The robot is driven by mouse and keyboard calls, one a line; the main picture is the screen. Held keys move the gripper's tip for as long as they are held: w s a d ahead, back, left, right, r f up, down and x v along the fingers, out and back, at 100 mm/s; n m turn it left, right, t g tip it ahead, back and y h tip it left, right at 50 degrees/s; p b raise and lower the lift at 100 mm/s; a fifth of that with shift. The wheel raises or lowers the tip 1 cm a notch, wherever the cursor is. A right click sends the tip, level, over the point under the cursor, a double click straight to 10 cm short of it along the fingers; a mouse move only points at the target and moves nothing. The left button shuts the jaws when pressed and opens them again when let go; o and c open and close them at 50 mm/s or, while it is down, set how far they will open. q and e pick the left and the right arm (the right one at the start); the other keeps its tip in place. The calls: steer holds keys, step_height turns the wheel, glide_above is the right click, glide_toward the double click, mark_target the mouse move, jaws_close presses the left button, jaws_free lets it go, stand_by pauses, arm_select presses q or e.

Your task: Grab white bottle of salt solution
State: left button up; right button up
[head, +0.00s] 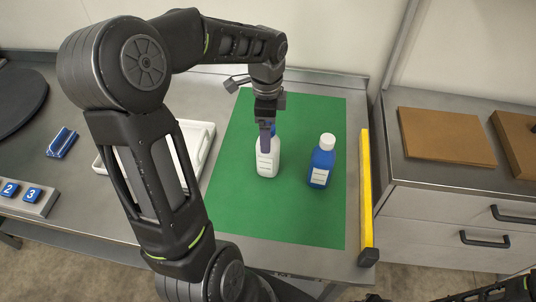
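A white bottle (269,164) with a blue cap and a pale label stands upright on the green mat (232,205). My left gripper (265,148) is over it, pointing down, with a finger in front of the bottle's upper part and cap. The fingers are seen nearly edge-on, so I cannot tell whether they touch or grip the bottle. A blue bottle (321,165) with a white cap stands upright to its right. My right gripper is out of view; only part of that arm shows at the bottom right.
A white tray (205,128) lies left of the mat, partly behind my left arm. A yellow bar (366,195) runs along the table's right edge. A brown board (445,136) lies on the drawer cabinet (455,178). The front of the mat is clear.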

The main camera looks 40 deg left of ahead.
arm_select(q)
step_height(320, 180, down, 3)
steer(key=shift+f+b, duration=0.2)
steer(key=shift+b, duration=0.7)
steer(key=shift+c, duration=0.3)
jaws_close()
stand_by(0.3)
